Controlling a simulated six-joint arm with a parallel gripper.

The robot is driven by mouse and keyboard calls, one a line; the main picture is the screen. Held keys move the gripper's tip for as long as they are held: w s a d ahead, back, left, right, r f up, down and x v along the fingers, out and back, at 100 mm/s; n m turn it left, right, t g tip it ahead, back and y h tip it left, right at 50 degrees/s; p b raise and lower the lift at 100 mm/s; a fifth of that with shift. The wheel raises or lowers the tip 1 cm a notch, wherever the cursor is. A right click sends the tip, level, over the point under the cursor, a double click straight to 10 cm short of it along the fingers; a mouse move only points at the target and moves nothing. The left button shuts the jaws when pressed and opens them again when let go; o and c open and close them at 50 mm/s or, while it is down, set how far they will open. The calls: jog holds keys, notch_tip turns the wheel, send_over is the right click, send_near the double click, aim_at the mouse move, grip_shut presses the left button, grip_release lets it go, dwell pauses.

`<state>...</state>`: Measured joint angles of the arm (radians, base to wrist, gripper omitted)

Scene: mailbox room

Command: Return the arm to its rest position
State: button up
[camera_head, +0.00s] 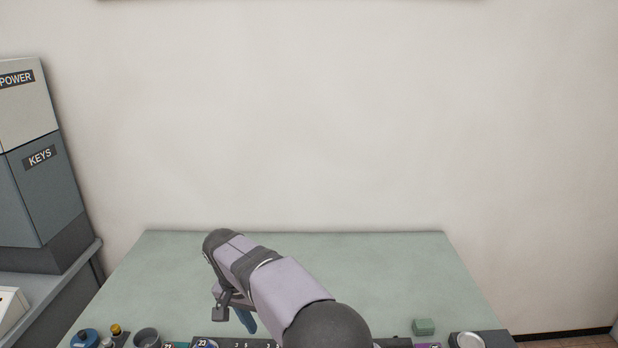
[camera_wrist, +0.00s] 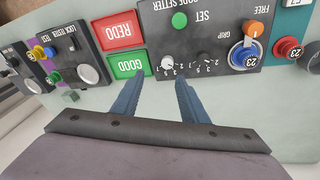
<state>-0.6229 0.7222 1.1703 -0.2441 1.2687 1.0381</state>
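My arm reaches out over the green table (camera_head: 390,260) in the head view, with its wrist bent down toward the front of the table. My gripper (camera_head: 243,318) shows there only in part, as a blue finger beside the arm. In the wrist view both blue fingers of my gripper (camera_wrist: 161,80) stand apart with nothing between them. They point at the lower edge of a dark code setter panel (camera_wrist: 212,38). The fingertips look close to a small white knob (camera_wrist: 168,60) on it; I cannot tell whether they touch the panel.
The wrist view shows a red REDO tile (camera_wrist: 119,31), a green GOOD tile (camera_wrist: 127,64), a lock tester box (camera_wrist: 72,48) and a red button (camera_wrist: 287,47). In the head view, a green block (camera_head: 423,327) lies right of my arm. Cabinets (camera_head: 40,165) stand left. The table's back is clear.

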jog(key=s+d+n, duration=0.1)
jog(key=s+d, duration=0.3)
jog(key=d, duration=0.7)
jog(key=s+d+f+n+y, duration=0.1)
jog(key=s+d+f, duration=0.1)
jog(key=s+d, duration=0.5)
jog(key=s+d+f+n+g+y, duration=0.1)
jog(key=s+d+f, duration=0.1)
jog(key=s+d, duration=0.5)
jog(key=s, duration=0.5)
jog(key=shift+s+d+f+n, duration=0.25)
jog(key=shift+d+f+n, duration=0.05)
jog(key=shift+f+n, duration=0.1)
